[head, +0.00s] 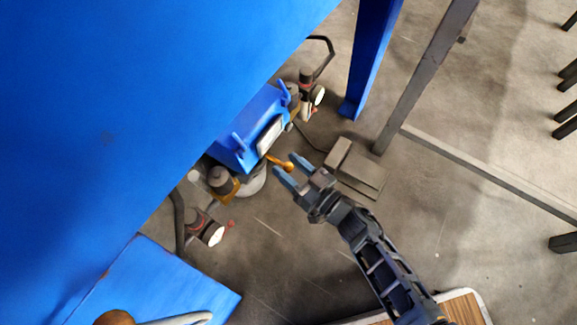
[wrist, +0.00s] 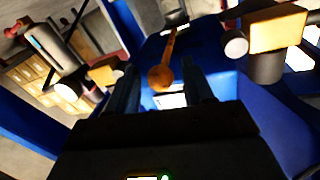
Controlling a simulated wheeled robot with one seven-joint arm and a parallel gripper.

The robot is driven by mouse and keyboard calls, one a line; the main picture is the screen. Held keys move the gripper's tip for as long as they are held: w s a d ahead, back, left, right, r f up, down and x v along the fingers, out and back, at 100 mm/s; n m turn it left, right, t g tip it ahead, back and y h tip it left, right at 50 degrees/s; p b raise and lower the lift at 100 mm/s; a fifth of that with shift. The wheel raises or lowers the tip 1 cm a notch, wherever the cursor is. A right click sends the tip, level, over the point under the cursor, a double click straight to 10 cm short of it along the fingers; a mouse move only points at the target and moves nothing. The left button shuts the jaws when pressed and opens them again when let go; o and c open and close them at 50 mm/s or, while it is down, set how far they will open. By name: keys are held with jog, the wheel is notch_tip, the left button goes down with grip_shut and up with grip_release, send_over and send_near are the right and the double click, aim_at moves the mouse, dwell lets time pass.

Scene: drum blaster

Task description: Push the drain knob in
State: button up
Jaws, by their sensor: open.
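An orange knob on a short stem, which looks like the drain knob (head: 288,167), sticks out from the front of the blue machine (head: 236,150) in the head view. In the wrist view the knob's rounded end (wrist: 161,77) faces my camera, with its stem running up and away. My gripper (head: 284,164) is open, its two blue-tipped fingers pointing at the machine, with the knob's end at or between the tips. The open fingers (wrist: 160,68) also frame the knob in the wrist view. I cannot tell whether either finger touches it.
A large blue panel (head: 130,90) covers the upper left, with a blue post (head: 372,55) beyond the machine. Fittings with white round faces (head: 213,233) flank the machine. A grey pedal-like block (head: 356,172) lies on the floor at its right. The concrete floor below is open.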

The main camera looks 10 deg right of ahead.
jog(key=shift+w+a, duration=0.2)
jog(key=shift+w, duration=0.05)
grip_shut()
dwell(0.4)
